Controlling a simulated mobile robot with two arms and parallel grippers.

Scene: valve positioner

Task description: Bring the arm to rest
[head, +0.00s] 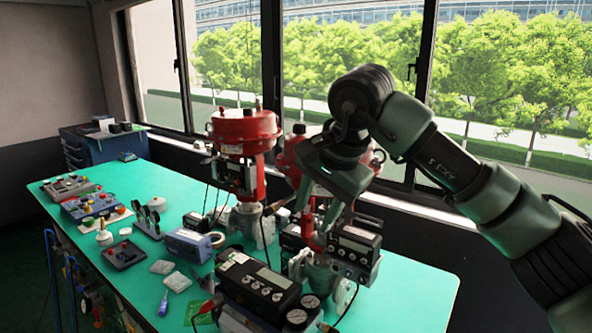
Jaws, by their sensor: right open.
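My right arm comes in from the right and bends down at the wrist over the front valve. My right gripper (322,222) points down, open, in front of the red actuator (290,155) of that valve. Its fingertips overlap the red yoke in the picture, so I cannot tell whether they touch it. A black positioner with a display (354,250) is mounted just right of the fingers. My left gripper is not in view.
A second valve with a red actuator (244,127) stands behind. A black calibrator (258,283) with gauges sits in front. The green bench (415,290) is clear at right; several instruments lie at left. Windows line the back.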

